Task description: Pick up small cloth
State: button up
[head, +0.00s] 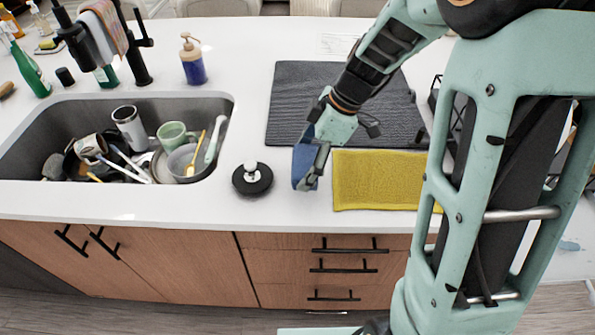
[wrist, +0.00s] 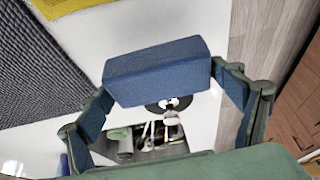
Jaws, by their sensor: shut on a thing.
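My gripper (head: 313,166) is over the white counter, to the right of the black round stopper. It is shut on a blue block-like piece (head: 302,166), which could be a folded cloth or a sponge. In the wrist view my gripper (wrist: 163,86) has one finger at each end of the blue piece (wrist: 157,70). I cannot tell whether the blue piece touches the counter. A flat yellow cloth (head: 385,180) lies on the counter just right of my gripper, and its corner shows in the wrist view (wrist: 62,6). A pinkish striped cloth (head: 106,24) hangs over the black faucet.
The sink (head: 222,108) at left holds cups, a bowl and utensils. The black stopper (head: 252,180) with a white knob stands near the counter's front edge. A dark drying mat (head: 300,95) lies behind my gripper. A soap bottle (head: 193,65) stands behind the sink.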

jog(key=s+d+r+b, duration=0.1)
jog(key=s+d+r, duration=0.4)
jog(key=d+r, duration=0.3)
jog(key=d, duration=0.3)
jog(key=shift+s+b, duration=0.15)
jog(key=shift+b, duration=0.15)
jog(key=o, duration=0.4)
jog(key=shift+c, duration=1.4)
jog(key=shift+d, duration=0.15)
